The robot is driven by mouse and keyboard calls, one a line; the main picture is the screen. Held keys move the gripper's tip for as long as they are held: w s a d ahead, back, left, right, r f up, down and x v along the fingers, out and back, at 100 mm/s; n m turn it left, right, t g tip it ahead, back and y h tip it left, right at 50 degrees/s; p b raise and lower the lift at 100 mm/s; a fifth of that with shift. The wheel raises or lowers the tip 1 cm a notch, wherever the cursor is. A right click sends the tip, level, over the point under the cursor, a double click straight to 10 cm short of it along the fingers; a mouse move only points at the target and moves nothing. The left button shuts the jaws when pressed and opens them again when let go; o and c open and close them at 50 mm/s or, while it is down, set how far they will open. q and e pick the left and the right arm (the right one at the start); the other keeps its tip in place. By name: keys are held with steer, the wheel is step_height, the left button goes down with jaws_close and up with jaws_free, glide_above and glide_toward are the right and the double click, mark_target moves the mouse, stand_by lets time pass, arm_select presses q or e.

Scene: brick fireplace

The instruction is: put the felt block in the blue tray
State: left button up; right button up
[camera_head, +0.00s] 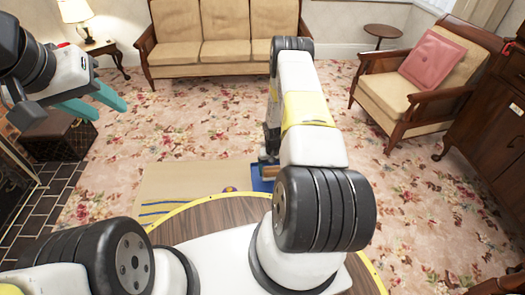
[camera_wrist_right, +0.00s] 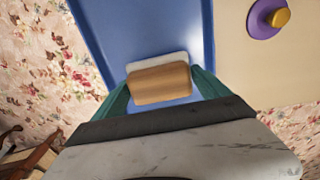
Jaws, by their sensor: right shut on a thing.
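The felt block (camera_wrist_right: 160,84) has a wooden back and a white layer along its far side. It sits between the teal fingers of my right gripper (camera_wrist_right: 160,90), which is shut on it. Below and around it in the right wrist view is the blue tray (camera_wrist_right: 104,32). I cannot tell whether the block touches the tray floor. In the head view my right arm hides most of the tray (camera_head: 262,186), and a bit of the block (camera_head: 269,172) shows beside the arm. My left gripper (camera_head: 103,106) is open and empty at the upper left, away from the tray.
A purple disc with a yellow knob (camera_wrist_right: 264,20) stands on the beige surface beside the tray; it also shows in the head view (camera_head: 230,189). Blue stripes (camera_head: 160,207) mark the beige surface at left. A sofa, armchair (camera_head: 420,80) and side tables stand farther off.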

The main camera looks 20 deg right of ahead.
mark_target(273, 173)
steer(key=shift+w+d, duration=0.25)
steer(key=shift+w, duration=0.05)
steer(key=shift+w+d+f, duration=0.15)
steer(key=shift+w+f, duration=0.05)
steer(key=shift+f, duration=1.55)
steer(key=shift+f, duration=0.15)
steer(key=o, duration=1.2)
